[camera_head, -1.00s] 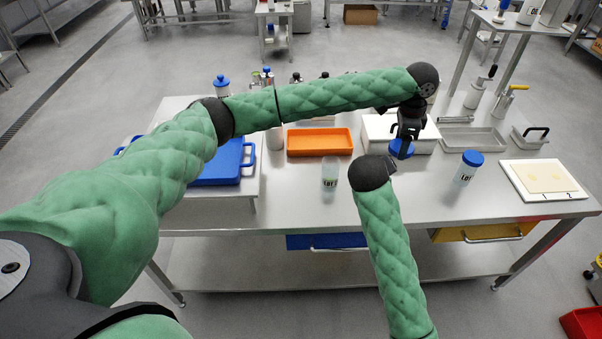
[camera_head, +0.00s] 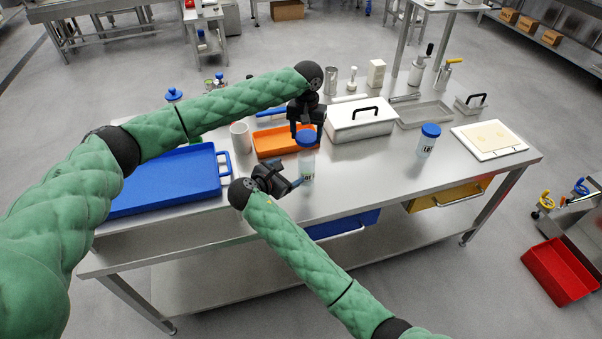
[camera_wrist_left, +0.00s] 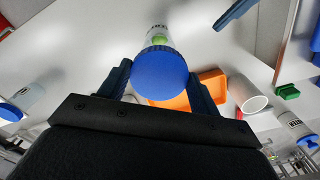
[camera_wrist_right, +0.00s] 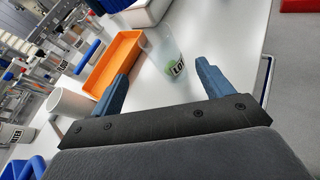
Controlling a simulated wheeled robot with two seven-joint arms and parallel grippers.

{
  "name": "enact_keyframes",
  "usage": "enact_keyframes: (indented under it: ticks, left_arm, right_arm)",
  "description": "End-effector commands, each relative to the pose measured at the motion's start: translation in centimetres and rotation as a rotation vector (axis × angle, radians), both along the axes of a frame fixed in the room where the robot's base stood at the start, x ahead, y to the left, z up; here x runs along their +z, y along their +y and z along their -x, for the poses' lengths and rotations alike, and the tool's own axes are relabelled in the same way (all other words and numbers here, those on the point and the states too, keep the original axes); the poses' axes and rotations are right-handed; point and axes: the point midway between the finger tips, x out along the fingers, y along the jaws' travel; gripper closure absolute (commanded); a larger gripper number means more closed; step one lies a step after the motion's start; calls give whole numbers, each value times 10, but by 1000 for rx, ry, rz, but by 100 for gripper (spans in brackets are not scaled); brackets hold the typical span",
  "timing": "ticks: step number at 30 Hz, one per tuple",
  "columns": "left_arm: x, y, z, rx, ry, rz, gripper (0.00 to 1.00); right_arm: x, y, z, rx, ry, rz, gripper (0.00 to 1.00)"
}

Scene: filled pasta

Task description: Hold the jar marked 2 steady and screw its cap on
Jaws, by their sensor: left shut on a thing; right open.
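Another blue-capped jar (camera_head: 427,142) stands to the right, near a white board (camera_head: 488,153). An orange tray (camera_head: 270,149), a white cup (camera_head: 240,137), a blue tray (camera_head: 170,190) and a lidded steel box (camera_head: 375,131) surround the working spot. Table front right of the jar is clear.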

Motion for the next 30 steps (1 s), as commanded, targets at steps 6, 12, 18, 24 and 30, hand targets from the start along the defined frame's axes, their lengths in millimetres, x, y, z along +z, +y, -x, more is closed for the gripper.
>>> enact_keyframes:
  ticks: [6,12,18,24,30]
  left_arm:
    - [0,-1,-1,129,0,0,58]
    - [0,-1,-1,165,1,0,58]
    - [0,-1,0,165,1,0,58]
    - [0,-1,0,165,1,0,58]
    - [0,-1,0,164,1,0,58]
  right_arm:
    - [0,0,0,70,92,138,21]
    - [0,0,0,90,119,178,21]
    - [0,0,0,90,119,177,21]
    - [-1,-2,-3,89,119,178,21]
    - [-10,-14,-20,88,119,178,21]
